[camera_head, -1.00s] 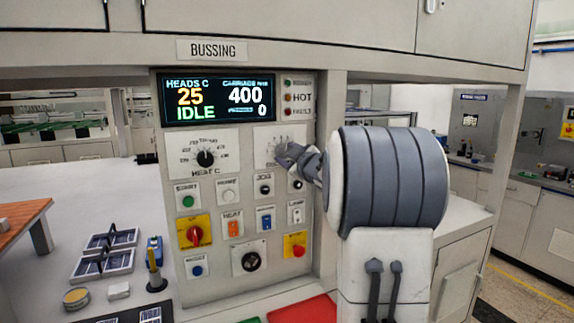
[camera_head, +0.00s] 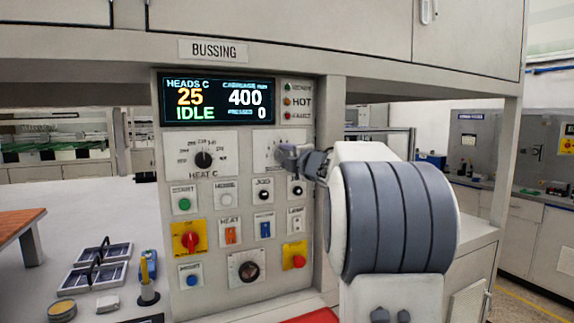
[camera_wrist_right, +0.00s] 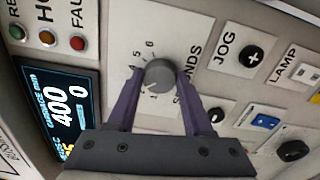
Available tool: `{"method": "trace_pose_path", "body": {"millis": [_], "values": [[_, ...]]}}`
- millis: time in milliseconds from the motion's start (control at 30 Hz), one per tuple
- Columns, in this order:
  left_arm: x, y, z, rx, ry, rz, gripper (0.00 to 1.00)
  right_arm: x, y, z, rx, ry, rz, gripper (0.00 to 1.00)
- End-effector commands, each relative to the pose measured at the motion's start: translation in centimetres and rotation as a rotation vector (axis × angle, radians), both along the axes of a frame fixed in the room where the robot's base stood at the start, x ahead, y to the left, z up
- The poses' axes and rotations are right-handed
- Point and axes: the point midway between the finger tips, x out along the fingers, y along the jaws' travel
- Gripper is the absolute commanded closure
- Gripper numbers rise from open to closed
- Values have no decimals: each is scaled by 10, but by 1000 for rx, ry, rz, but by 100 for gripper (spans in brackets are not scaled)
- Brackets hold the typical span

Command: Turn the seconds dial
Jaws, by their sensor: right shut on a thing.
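The seconds dial (camera_wrist_right: 160,73) is a round grey knob on a pale plate with printed numbers, seen in the right wrist view. My right gripper (camera_wrist_right: 159,79) is shut on it, with one purple-grey finger on each side. In the head view my right gripper (camera_head: 288,156) is at the dial's plate (camera_head: 264,142) and hides the knob. The display (camera_head: 217,99) reads IDLE, 25 and 400, with a 0 below. My left gripper is not in view.
The heat dial (camera_head: 203,159) is left of the seconds plate. The JOG knob (camera_head: 264,195) and several buttons and switches lie just below. A red emergency-style button (camera_head: 298,261) is lower right. Small trays (camera_head: 95,275) stand on the white worktop at left.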

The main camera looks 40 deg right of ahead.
Motion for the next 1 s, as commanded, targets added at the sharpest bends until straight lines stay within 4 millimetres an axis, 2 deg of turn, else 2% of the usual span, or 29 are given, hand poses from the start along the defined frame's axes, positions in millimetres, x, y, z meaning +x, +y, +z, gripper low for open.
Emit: {"method": "trace_pose_path", "body": {"millis": [100,500,1000], "values": [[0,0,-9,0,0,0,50,0,0,-3,-97,24,0,100],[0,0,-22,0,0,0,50,0,0,-2,-326,81,0,100],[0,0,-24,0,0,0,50,0,0,-1,-387,96,-1,100]]}}
